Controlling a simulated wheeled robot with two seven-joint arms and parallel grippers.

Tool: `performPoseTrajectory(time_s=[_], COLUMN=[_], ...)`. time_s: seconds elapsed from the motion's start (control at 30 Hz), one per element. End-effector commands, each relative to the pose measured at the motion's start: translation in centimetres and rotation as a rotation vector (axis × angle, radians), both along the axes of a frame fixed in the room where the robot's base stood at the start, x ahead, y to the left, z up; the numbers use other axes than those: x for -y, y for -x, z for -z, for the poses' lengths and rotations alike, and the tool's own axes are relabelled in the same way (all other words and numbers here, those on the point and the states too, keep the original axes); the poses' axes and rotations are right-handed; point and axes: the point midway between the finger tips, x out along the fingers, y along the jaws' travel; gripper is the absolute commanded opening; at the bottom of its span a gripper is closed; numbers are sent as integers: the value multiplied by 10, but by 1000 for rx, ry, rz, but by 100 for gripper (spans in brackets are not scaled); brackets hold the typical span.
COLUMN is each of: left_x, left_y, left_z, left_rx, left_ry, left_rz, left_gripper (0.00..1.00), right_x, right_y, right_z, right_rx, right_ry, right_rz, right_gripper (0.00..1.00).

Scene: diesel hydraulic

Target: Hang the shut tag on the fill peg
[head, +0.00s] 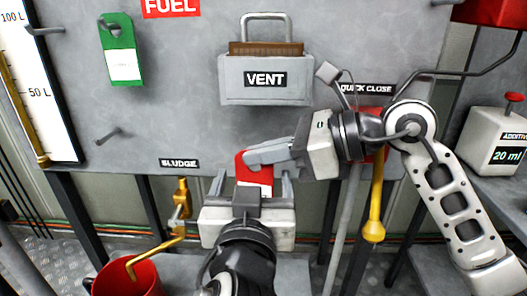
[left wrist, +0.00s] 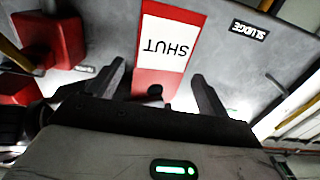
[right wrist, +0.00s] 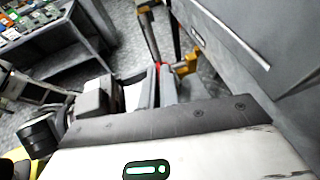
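The red shut tag (head: 257,178) with a white label is in front of the tank panel, below the VENT box. My right gripper (head: 250,158) reaches in from the right and is shut on the tag's upper part; a red sliver shows between its fingers in the right wrist view (right wrist: 158,70). My left gripper (head: 253,179) is just below, open, its fingers on either side of the tag without visibly closing on it. In the left wrist view the tag (left wrist: 166,45) reads SHUT, upside down. Bare pegs stand at the upper left (head: 45,31) and lower left (head: 108,135). No fill label is readable.
A green tag (head: 121,55) hangs on a peg at the upper left. The grey VENT box (head: 265,95) projects from the panel. A brass valve (head: 180,200) is under the SLUDGE label, above a red bucket (head: 128,280). A yellow-handled lever (head: 375,215) hangs at right.

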Motion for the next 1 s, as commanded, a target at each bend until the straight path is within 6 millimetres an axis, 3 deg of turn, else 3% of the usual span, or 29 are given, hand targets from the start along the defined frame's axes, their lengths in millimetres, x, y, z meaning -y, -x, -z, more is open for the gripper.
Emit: performPoseTrajectory(time_s=[0.37, 1.0], left_x=[-4, -14], left_y=[1, 9], left_z=[10, 58], left_rx=[3, 1], left_ry=[-8, -11], left_rz=[108, 682], left_gripper=[78, 78], right_x=[0, 0], right_y=[0, 0], right_z=[0, 0], right_rx=[0, 0], right_ry=[0, 0], right_rz=[0, 0], right_gripper=[0, 0])
